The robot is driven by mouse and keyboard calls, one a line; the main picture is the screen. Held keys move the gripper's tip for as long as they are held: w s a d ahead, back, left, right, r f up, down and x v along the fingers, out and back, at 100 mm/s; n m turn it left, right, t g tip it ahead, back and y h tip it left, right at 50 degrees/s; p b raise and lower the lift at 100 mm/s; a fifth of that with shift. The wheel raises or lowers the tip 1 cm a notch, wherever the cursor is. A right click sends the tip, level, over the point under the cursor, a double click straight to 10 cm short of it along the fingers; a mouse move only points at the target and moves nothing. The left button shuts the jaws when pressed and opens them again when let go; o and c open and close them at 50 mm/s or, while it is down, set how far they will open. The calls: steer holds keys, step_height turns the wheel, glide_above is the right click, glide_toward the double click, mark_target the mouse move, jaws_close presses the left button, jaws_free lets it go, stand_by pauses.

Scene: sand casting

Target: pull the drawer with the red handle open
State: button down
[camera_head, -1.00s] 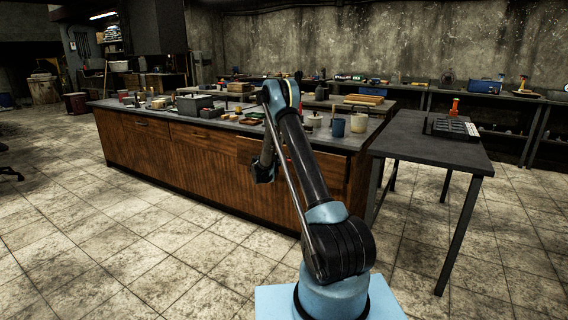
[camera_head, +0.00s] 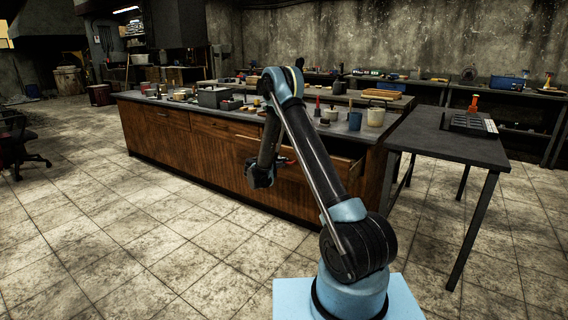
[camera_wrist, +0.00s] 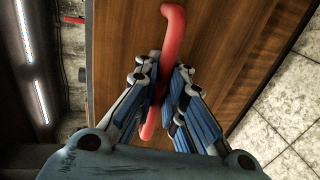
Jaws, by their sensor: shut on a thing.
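The red handle (camera_wrist: 172,38) runs across the brown wooden drawer front (camera_wrist: 225,55) in the wrist view. My gripper (camera_wrist: 160,88) is shut around the handle, its blue-padded fingers on either side of it. In the head view my gripper (camera_head: 262,177) is at the right part of the wooden cabinet, and my arm hides most of the handle. The drawer (camera_head: 342,147) stands partly out there, with a dark opening below the worktop. Its contents cannot be made out.
The long cabinet (camera_head: 165,137) carries pots, boxes and tools on its dark top (camera_head: 215,112). A dark metal table (camera_head: 445,147) stands close on the right. An office chair (camera_head: 20,145) is at far left. The tiled floor (camera_head: 150,230) in front is clear.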

steer(key=shift+s+d, duration=0.2)
steer(key=shift+d, duration=0.1)
steer(key=c, duration=1.9)
jaws_free()
steer(key=shift+o, duration=1.2)
steer(key=shift+a, duration=0.15)
steer(key=shift+w, duration=0.1)
steer(key=shift+a, duration=0.1)
steer(key=v, duration=1.2)
steer(key=shift+f, duration=0.1)
